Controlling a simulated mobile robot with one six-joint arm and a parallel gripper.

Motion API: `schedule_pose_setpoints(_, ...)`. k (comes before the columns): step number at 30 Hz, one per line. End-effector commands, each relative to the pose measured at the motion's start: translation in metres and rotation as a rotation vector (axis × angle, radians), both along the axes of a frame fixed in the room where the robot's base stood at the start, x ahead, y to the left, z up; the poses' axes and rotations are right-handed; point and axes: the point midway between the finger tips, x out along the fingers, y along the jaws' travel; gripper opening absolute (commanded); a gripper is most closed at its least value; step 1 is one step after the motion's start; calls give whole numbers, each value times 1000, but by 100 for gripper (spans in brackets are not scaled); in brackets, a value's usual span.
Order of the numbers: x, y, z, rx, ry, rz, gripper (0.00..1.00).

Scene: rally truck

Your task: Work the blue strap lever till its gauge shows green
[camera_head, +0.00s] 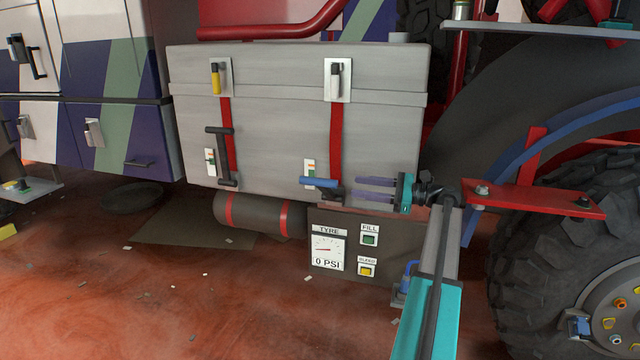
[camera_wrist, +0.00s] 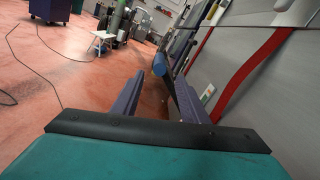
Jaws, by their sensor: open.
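The blue-handled strap lever (camera_head: 319,182) sits low on the grey box, at the foot of the right red strap (camera_head: 336,136). Its handle points left in the head view; the blue end also shows in the wrist view (camera_wrist: 160,63). Its small white gauge (camera_head: 309,170) is just above, with green and orange-red marks; I cannot tell its reading. The gauge also shows in the wrist view (camera_wrist: 208,94). My gripper (camera_head: 356,187) is open and empty, to the right of the lever, its fingers pointing left toward it. The blue handle appears ahead, between the finger lines (camera_wrist: 160,88).
A black-handled lever (camera_head: 221,157) with its own gauge (camera_head: 209,163) is on the left strap. A tyre panel (camera_head: 347,246) with dial and buttons is below. A red bracket (camera_head: 534,196) and large wheel (camera_head: 580,240) are at right. The floor at left is mostly open.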

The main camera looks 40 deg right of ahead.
Motion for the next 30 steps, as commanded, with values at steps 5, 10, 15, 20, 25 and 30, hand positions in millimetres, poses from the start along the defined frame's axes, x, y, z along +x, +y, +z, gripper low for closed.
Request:
schedule_pose_setpoints(5, 2, 1, 0, -1, 1, 1, 40)
schedule_pose_setpoints(10, 9, 6, 0, -1, 2, 3, 40)
schedule_pose_setpoints(15, 24, 16, 0, -1, 1, 2, 40)
schedule_pose_setpoints(20, 43, 27, 0, -1, 2, 3, 40)
schedule_pose_setpoints(25, 64, 40, 0, -1, 1, 2, 40)
schedule_pose_setpoints(30, 84, 53, 0, -1, 1, 2, 40)
